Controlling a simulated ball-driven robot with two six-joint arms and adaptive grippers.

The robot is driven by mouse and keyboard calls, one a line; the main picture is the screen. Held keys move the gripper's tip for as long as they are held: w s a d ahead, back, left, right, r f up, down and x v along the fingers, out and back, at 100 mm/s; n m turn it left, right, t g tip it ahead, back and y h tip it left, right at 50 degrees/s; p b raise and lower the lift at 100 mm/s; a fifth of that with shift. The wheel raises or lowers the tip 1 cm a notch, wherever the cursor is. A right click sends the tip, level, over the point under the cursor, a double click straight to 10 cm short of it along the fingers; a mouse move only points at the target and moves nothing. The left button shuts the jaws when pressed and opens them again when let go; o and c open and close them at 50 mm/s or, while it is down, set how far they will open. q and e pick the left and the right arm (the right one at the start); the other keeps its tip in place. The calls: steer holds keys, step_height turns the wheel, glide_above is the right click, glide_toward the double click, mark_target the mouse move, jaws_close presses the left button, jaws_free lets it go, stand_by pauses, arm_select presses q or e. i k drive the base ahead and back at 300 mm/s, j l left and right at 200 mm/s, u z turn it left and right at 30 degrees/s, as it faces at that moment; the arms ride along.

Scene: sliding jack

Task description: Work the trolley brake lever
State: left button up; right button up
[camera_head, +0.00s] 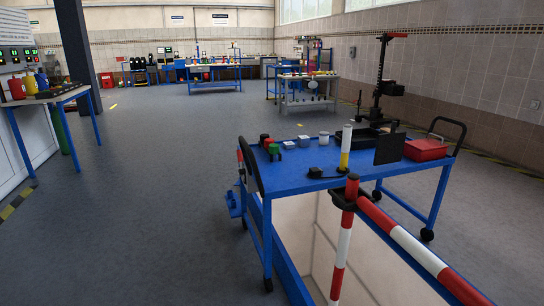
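The blue trolley (290,180) stands right of centre, with a flat top, black handles at both ends and casters below. A small blue piece (233,203) shows low at its left end, near the floor. I cannot tell for sure whether this is the brake lever, or how it is set. Neither of my grippers shows in the view.
A red-and-white barrier rail (400,238) stands in front of the trolley, beside a blue-edged floor opening (330,240). On the trolley are a red box (426,150), a yellow-and-white cylinder (345,148) and small blocks. Open floor (140,220) lies left.

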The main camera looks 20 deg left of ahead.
mark_target(241, 160)
steer(key=j+z, duration=0.15)
steer(key=j, duration=0.7)
steer(key=j+z, duration=0.1)
steer(key=j, duration=0.7)
steer(key=k+j+z, duration=0.15)
steer(key=j, duration=0.7)
steer(key=j+z, duration=0.1)
steer(key=j, duration=0.7)
